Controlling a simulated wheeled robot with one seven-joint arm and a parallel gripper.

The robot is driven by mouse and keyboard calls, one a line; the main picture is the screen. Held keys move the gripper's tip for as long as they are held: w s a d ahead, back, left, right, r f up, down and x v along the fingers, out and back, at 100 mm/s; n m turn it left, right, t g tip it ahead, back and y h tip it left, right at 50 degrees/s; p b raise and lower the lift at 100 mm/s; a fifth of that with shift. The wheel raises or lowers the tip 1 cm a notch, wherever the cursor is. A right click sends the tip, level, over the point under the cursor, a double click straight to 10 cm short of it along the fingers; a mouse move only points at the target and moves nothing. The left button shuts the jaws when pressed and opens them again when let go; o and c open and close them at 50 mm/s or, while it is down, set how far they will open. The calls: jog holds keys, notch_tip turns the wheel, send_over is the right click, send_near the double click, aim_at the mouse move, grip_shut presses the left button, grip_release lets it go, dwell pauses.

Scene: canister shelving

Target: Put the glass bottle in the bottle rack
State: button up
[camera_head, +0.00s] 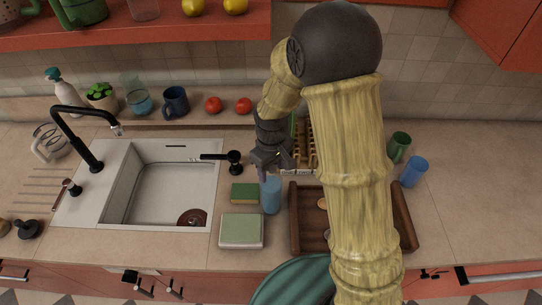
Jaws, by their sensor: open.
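A translucent blue vessel (271,196), which looks like the glass bottle, stands upright on the counter right of the sponge-like green block. My gripper (263,170) is just above it, pointing down with open jaws. I cannot tell whether the jaws are around its top or only over it. A wooden slatted rack (305,150), likely the bottle rack, stands at the back of the counter, right of my gripper. My arm hides much of its right side. A clear vessel with blue in its lower part (134,95) stands on the back ledge.
A brown wooden tray (293,215) lies right of the vessel, partly behind my arm. Green blocks (241,231) lie to its left, beside the sink (165,190) with its black faucet (85,140). Green (399,147) and blue (413,171) cups stand at right. The far right counter is clear.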

notch_tip(320, 180, up, 12)
jog(key=b, duration=0.2)
jog(key=shift+b, duration=0.3)
jog(key=shift+f, duration=0.1)
dwell(0.4)
jog(key=s+d+f+m+t, duration=0.2)
jog(key=s+d+f+m, duration=0.3)
jog(key=d, duration=0.8)
jog(key=s+m, duration=0.3)
jog(key=s, duration=0.2)
jog(key=shift+s+d+f+m+t, duration=0.15)
jog(key=shift+s+d+m+t, duration=0.1)
jog(key=shift+m+t, duration=0.05)
